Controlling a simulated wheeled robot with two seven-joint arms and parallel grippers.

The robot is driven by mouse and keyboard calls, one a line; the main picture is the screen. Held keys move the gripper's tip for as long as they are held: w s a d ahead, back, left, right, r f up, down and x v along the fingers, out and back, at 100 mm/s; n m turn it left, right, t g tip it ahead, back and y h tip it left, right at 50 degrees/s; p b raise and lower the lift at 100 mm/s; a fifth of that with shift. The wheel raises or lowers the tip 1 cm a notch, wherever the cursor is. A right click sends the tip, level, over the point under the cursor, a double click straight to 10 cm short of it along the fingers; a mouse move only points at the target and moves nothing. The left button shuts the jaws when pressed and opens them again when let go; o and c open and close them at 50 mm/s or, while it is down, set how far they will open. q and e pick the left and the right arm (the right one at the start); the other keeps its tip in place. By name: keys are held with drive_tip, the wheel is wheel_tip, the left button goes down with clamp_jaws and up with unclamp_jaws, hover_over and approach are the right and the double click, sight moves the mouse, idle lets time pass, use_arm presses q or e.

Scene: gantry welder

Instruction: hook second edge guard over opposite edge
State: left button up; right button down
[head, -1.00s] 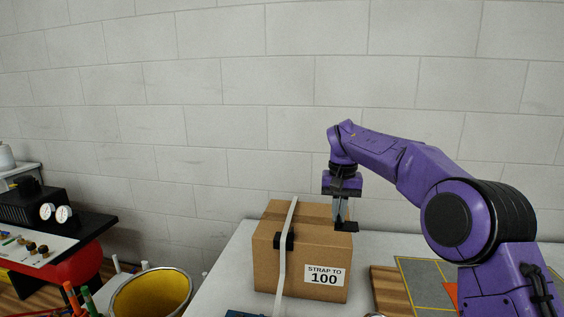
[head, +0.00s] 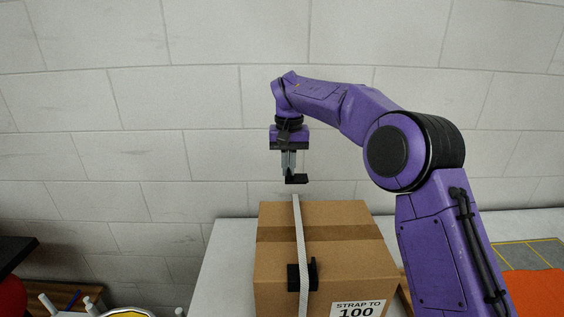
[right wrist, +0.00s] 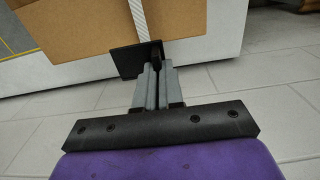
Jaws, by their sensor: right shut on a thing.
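A cardboard box (head: 340,262) labelled "STRAP TO 100" stands on a pale table, with a whitish strap (head: 300,235) running over its top and down its front. A black edge guard (head: 296,277) sits at the strap on the box's front edge. My right gripper (head: 289,172) is shut on a second black edge guard (head: 296,179), above and behind the box's far edge near the strap's far end. In the right wrist view, this guard (right wrist: 128,62) is in the fingertips beside the strap (right wrist: 140,20); whether it touches is unclear. My left gripper is out of view.
The pale table top (head: 215,268) is bare left of the box. A grey block wall (head: 210,110) stands behind. An orange sheet (head: 535,292) and a yellow-lined mat (head: 525,254) lie at the right.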

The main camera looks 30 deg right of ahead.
drive_tip(key=shift+s+a+f+b, duration=0.15)
drive_tip(key=shift+s+f+b, duration=0.35)
drive_tip(key=shift+s+f, duration=0.25)
drive_tip(key=b, duration=0.3)
hover_over(288, 202)
drive_tip(key=f, duration=0.4)
drive_tip(key=shift+w+a, duration=0.15)
drive_tip(key=shift+w, duration=0.25)
drive_tip(key=shift+s+f+b, duration=0.25)
drive_tip(key=shift+f+b, duration=0.45)
drive_tip(key=shift+b, duration=0.05)
drive_tip(key=shift+s+f+b, duration=0.25)
drive_tip(key=shift+f+b, duration=0.1)
drive_tip(key=shift+b, duration=0.3)
drive_tip(key=shift+w+f, duration=0.1)
drive_tip(key=shift+w, duration=0.2)
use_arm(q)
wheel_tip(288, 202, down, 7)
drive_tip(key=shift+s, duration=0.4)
use_arm(e)
drive_tip(key=shift+s, duration=0.1)
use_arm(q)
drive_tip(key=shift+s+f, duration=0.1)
use_arm(e)
drive_tip(key=shift+s, duration=0.1)
use_arm(q)
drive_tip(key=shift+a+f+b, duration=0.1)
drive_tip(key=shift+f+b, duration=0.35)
drive_tip(key=shift+b, duration=0.05)
